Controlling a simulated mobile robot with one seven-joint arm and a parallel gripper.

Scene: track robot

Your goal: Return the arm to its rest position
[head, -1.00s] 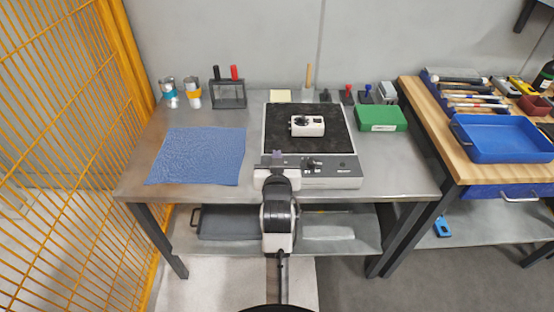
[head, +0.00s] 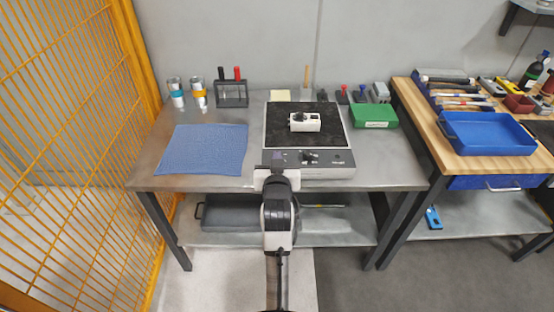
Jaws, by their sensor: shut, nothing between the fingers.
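My arm reaches up from the bottom middle of the head view, folded in front of the metal table (head: 400,178). My gripper (head: 278,158) is at the arm's far end, close to the front edge of the black-topped device (head: 330,168). It is shut and holds nothing. A small white box with a black knob (head: 306,123) sits on the device's dark top, apart from my gripper. The arm hides part of the table's front edge and the shelf below.
A blue cloth (head: 203,150) lies at the left. Cans (head: 178,97), a dark rack (head: 232,94) and a green box (head: 373,117) stand at the back. A wooden bench with a blue tray (head: 488,133) is at right. A yellow mesh fence (head: 70,140) bounds the left.

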